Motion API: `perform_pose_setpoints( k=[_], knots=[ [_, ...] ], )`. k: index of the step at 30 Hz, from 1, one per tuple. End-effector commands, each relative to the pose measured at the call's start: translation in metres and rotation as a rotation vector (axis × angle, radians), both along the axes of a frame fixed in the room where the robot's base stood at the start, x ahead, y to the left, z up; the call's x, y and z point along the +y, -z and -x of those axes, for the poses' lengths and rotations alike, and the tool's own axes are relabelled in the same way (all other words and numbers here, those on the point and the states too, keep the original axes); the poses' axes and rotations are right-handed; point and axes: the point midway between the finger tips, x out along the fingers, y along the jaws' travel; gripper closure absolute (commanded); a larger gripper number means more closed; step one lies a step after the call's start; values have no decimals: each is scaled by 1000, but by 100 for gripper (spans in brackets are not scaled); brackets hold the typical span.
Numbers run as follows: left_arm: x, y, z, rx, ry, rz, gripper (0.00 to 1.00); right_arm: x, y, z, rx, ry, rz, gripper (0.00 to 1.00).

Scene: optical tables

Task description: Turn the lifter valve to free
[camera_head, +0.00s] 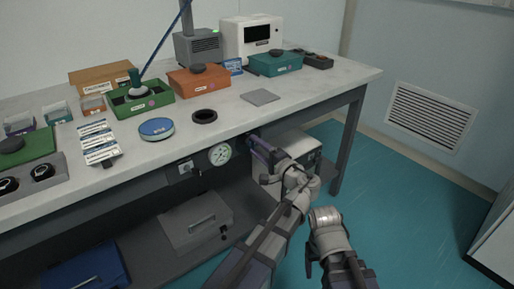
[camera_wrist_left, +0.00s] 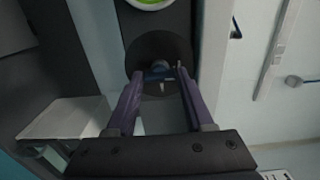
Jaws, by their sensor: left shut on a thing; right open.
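The lifter valve shows in the left wrist view as a small grey-blue handle (camera_wrist_left: 158,74) with a pale mark, on a dark round plate (camera_wrist_left: 150,50). My left gripper (camera_head: 254,140) reaches the front face of the bench, right of a round pressure gauge (camera_head: 220,153). In the left wrist view its purple fingers (camera_wrist_left: 160,80) stand on both sides of the handle and are shut on it. They hide most of the valve in the head view. My right gripper (camera_head: 312,262) is low in front of the bench, empty and open; its fingers are hard to make out.
The white bench top (camera_head: 300,105) holds several trays, boxes and instruments. A small switch (camera_head: 185,168) sits left of the gauge. A grey case (camera_head: 195,222) lies on the lower shelf, and a pale box (camera_head: 290,165) stands behind my left wrist. Blue-green floor (camera_head: 400,200) is clear at right.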

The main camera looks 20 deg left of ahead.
Motion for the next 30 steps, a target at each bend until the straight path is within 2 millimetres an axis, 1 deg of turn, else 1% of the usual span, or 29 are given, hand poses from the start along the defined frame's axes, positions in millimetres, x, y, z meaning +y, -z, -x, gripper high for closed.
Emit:
perform_pose_setpoints(
  k=[15,16,21,24,30],
  knots=[
    [0,1,1,-15,-1,15,100,0,0,0,0,0,0,32],
    [0,1,1,-15,-1,15,46,0,0,0,0,0,0,32],
    [0,1,1,-14,-1,13,27,0,0,0,0,0,0,32],
    [0,0,1,-14,0,13,18,0,0,0,0,0,0,32],
    [0,0,0,-14,0,12,18,0,0,0,0,0,0,32]
  ],
)
